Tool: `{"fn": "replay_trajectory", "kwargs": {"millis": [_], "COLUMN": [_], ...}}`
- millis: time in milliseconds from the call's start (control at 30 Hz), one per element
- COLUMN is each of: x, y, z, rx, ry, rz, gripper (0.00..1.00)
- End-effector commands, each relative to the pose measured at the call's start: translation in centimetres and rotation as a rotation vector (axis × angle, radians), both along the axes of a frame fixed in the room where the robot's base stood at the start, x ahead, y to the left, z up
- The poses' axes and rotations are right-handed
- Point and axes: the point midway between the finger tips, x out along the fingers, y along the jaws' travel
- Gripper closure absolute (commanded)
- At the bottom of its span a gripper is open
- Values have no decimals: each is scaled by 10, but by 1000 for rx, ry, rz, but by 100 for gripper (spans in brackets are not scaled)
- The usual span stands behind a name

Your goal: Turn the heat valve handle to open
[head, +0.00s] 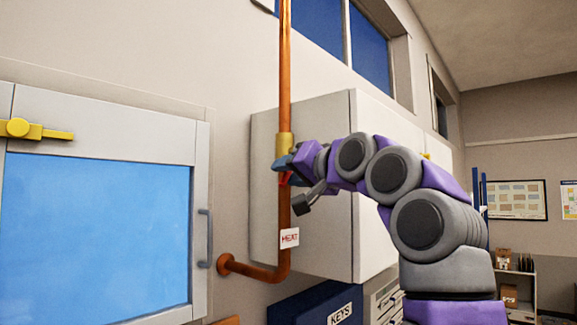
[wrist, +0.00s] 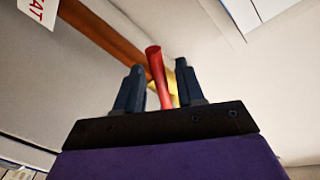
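The red valve handle (wrist: 158,75) stands between my gripper's two dark fingers in the wrist view, leaning slightly. My gripper (wrist: 159,85) is open around it, with a narrow gap on the right side; contact on the left is unclear. The yellow valve body (wrist: 174,88) shows behind the handle. In the head view my gripper (head: 283,163) is at the copper pipe, just below the yellow valve body (head: 285,142). Only a small red part of the handle (head: 285,180) shows there; my gripper hides the rest.
The copper pipe (head: 285,70) runs vertically, then bends left into the wall. A white HEAT tag (head: 289,238) hangs on it below the valve. A pale cabinet (head: 330,235) is right behind. A blue-paned door (head: 95,235) with a yellow latch (head: 35,130) is left. A blue KEYS box (head: 310,305) is below.

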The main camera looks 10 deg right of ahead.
Motion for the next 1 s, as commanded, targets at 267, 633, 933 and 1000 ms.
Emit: {"fn": "replay_trajectory", "kwargs": {"millis": [267,633,933,1000], "x": [7,7,7,7], "y": [2,2,1,1], "z": [-1,-1,-1,-1], "rx": [1,1,1,1], "ry": [0,0,0,0], "rz": [-1,-1,-1,-1], "gripper": [62,86,100,100]}}
